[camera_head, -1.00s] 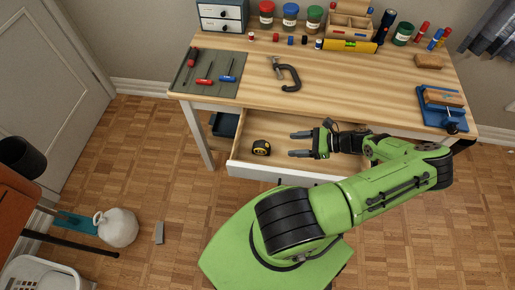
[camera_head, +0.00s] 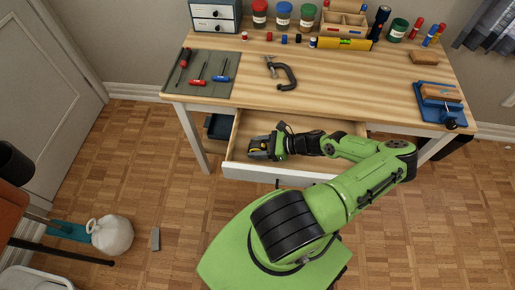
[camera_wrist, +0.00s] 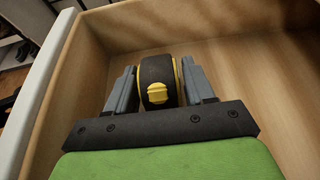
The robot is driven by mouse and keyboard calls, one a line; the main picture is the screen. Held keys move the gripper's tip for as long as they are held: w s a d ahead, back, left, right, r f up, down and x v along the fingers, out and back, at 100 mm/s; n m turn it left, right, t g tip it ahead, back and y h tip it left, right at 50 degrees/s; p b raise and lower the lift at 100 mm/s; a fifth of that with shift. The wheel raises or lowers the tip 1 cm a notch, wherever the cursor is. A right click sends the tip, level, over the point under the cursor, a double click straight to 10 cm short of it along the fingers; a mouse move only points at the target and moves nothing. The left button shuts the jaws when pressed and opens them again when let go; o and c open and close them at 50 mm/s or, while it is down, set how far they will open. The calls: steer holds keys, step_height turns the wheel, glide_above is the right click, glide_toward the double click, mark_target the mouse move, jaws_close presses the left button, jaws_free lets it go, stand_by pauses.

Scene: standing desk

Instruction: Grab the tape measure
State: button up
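The tape measure (camera_wrist: 158,82) is black with yellow edges and a yellow tab, and stands in the drawer. In the wrist view it is between the two grey fingers of my gripper (camera_wrist: 160,92), one on each side. The fingers are very close to its sides; I cannot tell whether both touch it. In the head view my gripper (camera_head: 261,148) is down in the left part of the drawer and mostly covers the tape measure (camera_head: 256,149).
The open drawer (camera_head: 275,174) has walls close around my gripper, and its right part is hidden by my arm.

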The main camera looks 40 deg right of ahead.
jaws_close()
steer(key=shift+r, duration=0.1)
